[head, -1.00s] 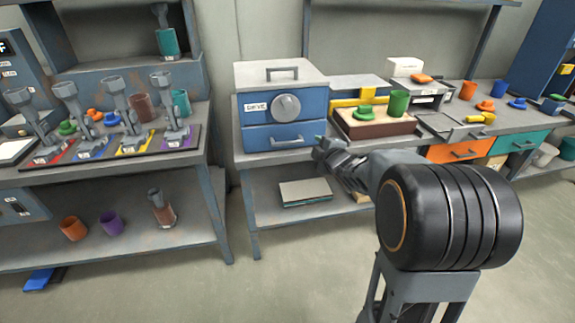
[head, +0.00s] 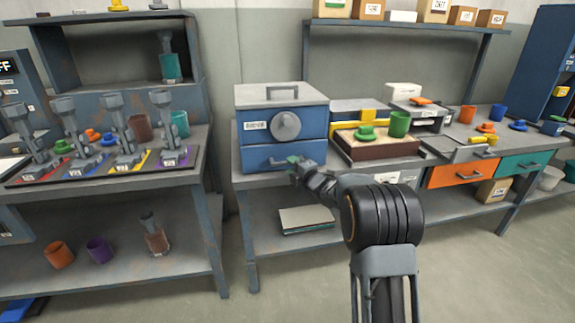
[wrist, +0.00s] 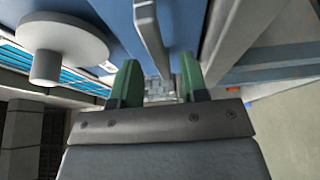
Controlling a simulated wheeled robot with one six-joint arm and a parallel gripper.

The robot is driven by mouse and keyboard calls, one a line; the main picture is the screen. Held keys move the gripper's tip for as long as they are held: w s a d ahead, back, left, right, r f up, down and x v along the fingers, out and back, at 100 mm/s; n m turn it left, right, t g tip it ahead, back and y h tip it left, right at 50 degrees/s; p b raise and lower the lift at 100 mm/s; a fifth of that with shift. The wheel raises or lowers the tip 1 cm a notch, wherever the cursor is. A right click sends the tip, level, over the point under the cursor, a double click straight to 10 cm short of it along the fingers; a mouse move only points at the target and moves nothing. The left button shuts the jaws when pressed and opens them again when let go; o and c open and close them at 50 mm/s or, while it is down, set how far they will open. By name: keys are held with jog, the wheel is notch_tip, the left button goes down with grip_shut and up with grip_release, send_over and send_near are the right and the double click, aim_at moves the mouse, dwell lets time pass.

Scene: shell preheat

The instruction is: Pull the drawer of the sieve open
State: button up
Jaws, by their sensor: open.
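The sieve (head: 252,108) is a blue box with a grey lid, a round grey knob (head: 286,124) and a label on its front, standing on the bench. Its drawer (head: 256,158) is the lower blue front and looks closed. My gripper (head: 294,167) is in front of the drawer's right part and partly hides its grey handle. In the wrist view my gripper (wrist: 161,80) has its two green fingers apart. The grey bar handle (wrist: 150,40) runs down toward the gap between the fingertips. I cannot tell whether they touch it. The knob (wrist: 65,48) shows at left.
To the right of the sieve a brown box (head: 372,151) holds green items on top. Further right are an orange drawer (head: 463,173) and a teal drawer (head: 522,163). A left bench (head: 120,185) carries several grey stands. A lower shelf (head: 275,246) runs under the sieve.

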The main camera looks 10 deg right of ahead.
jog(key=shift+x, duration=1.55)
grip_shut()
